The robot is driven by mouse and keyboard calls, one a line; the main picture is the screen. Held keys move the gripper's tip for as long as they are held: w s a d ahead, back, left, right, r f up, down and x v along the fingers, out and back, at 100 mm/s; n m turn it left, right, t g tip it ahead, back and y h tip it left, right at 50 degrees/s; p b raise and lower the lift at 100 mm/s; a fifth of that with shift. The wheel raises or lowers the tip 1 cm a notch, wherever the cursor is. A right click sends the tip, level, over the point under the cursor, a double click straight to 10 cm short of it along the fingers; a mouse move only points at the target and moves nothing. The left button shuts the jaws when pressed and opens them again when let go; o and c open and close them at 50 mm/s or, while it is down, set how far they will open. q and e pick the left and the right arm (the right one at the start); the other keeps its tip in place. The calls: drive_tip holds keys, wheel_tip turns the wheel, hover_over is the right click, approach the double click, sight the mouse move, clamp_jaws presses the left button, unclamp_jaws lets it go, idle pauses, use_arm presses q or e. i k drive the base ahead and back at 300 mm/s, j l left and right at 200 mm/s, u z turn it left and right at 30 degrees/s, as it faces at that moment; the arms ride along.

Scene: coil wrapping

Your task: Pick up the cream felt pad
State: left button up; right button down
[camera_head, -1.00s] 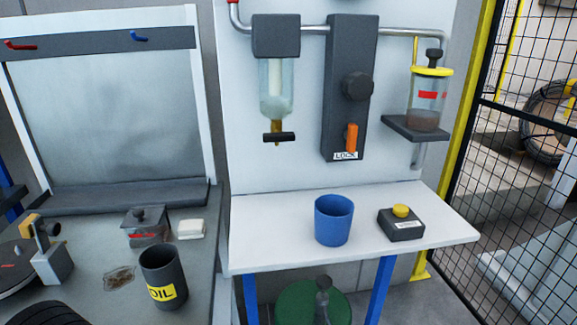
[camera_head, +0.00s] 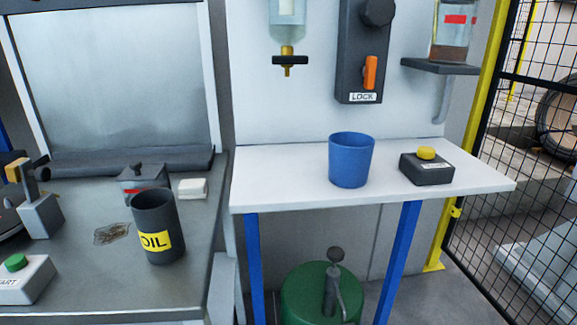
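A small cream block (camera_head: 193,188), which looks like the felt pad, lies flat on the grey bench at the left. It sits near the bench's right edge, just right of a dark lidded box (camera_head: 142,181) and behind the dark OIL cup (camera_head: 158,228). Nothing covers it. Neither of my grippers shows in the head view.
A blue cup (camera_head: 351,160) and a black box with a yellow button (camera_head: 427,167) stand on the white table (camera_head: 290,178). A stain (camera_head: 112,233) and a green START button box (camera_head: 22,277) are on the grey bench. A yellow post and mesh fence stand right.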

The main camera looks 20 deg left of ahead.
sight(194, 189)
drive_tip(key=u, duration=1.2)
drive_tip(key=j+u, duration=0.2)
drive_tip(key=j, duration=2.6)
